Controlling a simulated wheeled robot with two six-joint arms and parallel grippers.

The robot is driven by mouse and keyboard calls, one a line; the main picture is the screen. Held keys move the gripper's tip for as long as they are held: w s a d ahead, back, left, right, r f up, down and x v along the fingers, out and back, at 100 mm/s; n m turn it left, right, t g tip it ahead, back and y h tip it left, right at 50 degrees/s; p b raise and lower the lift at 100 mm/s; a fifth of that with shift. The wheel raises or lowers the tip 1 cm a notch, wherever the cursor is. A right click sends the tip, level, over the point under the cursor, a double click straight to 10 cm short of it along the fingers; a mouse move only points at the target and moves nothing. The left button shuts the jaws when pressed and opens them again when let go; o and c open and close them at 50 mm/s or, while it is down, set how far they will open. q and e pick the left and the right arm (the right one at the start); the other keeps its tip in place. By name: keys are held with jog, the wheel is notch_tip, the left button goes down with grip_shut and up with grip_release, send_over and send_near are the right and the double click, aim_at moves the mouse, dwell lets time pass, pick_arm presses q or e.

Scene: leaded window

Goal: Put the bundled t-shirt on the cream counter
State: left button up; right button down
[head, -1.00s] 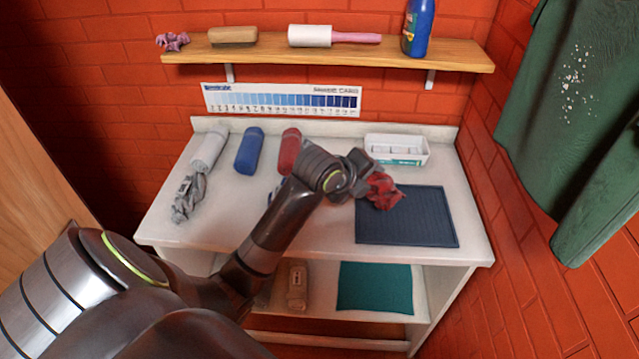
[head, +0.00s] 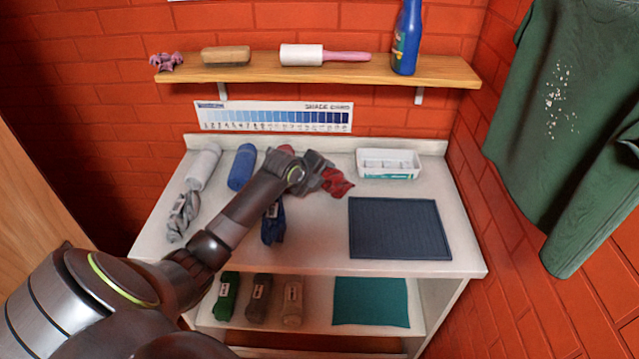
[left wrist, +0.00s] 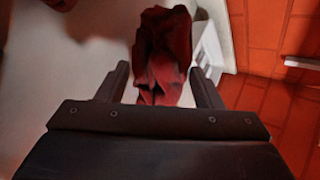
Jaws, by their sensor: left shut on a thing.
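A crumpled dark red cloth bundle (head: 337,184), which looks like the bundled t-shirt, is in my left gripper (head: 322,180). The left wrist view shows the red bundle (left wrist: 163,55) between the two fingers of the left gripper (left wrist: 160,85), which are shut on it. In the head view it is over the cream counter (head: 310,235), left of and behind the dark blue mat. I cannot tell whether it touches the counter. My right gripper is not in view.
On the counter are a grey roll (head: 203,167), a grey twisted bundle (head: 183,216), a blue roll (head: 242,167), a dark blue bundle (head: 272,225), a white tray (head: 388,163) and the mat (head: 399,228). A green shirt (head: 565,130) hangs at right. The counter's front middle is clear.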

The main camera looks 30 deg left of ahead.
pick_arm(q)
jog(key=shift+f, duration=1.55)
jog(key=o, duration=0.9)
jog(key=shift+f, duration=0.1)
jog(key=shift+r, duration=0.2)
jog(key=shift+s+r, duration=0.3)
jog(key=shift+s, duration=0.25)
jog(key=v, duration=1)
jog(key=shift+s+d+r+b, duration=0.1)
jog(key=shift+s+r+b, duration=0.15)
jog(key=shift+r+b, duration=0.15)
